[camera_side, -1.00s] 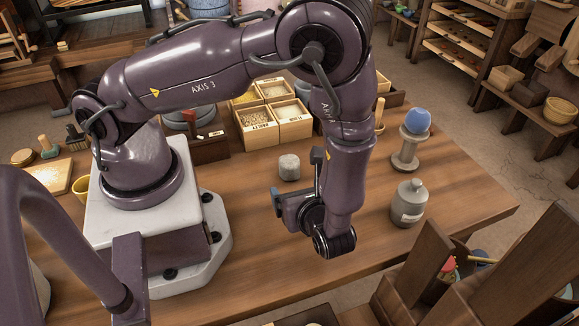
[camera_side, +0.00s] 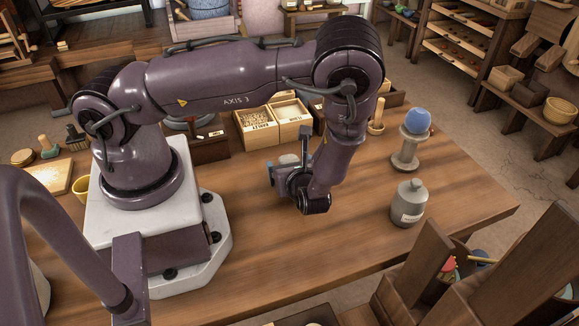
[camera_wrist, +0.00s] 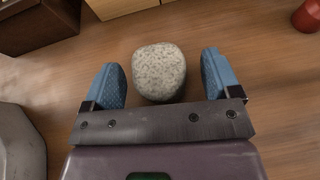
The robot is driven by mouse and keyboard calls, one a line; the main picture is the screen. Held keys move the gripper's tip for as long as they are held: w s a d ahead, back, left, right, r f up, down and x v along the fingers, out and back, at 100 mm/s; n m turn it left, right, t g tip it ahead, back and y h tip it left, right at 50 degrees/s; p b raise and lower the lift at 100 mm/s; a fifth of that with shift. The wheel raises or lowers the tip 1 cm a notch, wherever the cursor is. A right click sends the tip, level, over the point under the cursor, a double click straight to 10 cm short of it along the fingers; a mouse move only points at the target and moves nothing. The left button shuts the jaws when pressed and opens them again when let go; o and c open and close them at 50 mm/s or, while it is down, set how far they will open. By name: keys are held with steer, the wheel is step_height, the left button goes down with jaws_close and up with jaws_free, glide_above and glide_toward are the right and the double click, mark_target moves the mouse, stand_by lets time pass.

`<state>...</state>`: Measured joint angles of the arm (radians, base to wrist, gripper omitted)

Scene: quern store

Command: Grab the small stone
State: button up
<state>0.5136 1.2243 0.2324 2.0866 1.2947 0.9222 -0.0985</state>
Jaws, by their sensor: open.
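The small stone (camera_wrist: 159,72) is a pale grey, speckled, rounded block on the wooden table. In the wrist view it lies between and slightly beyond my two blue fingertips, with a gap on each side. My gripper (camera_wrist: 165,80) is open and empty. In the side view my gripper (camera_side: 277,172) is low over the table at the stone, and only a small grey part of the stone (camera_side: 288,160) shows behind it. I cannot tell from these views how high the fingers are above the table.
Wooden boxes of grain (camera_side: 256,127) stand just behind the stone. The table's front middle (camera_side: 300,245) is clear.

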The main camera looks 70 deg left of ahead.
steer(key=shift+a+f, duration=0.15)
steer(key=shift+a, duration=0.25)
steer(key=shift+c, duration=0.5)
steer(key=c, duration=1.1)
steer(key=shift+o, duration=0.2)
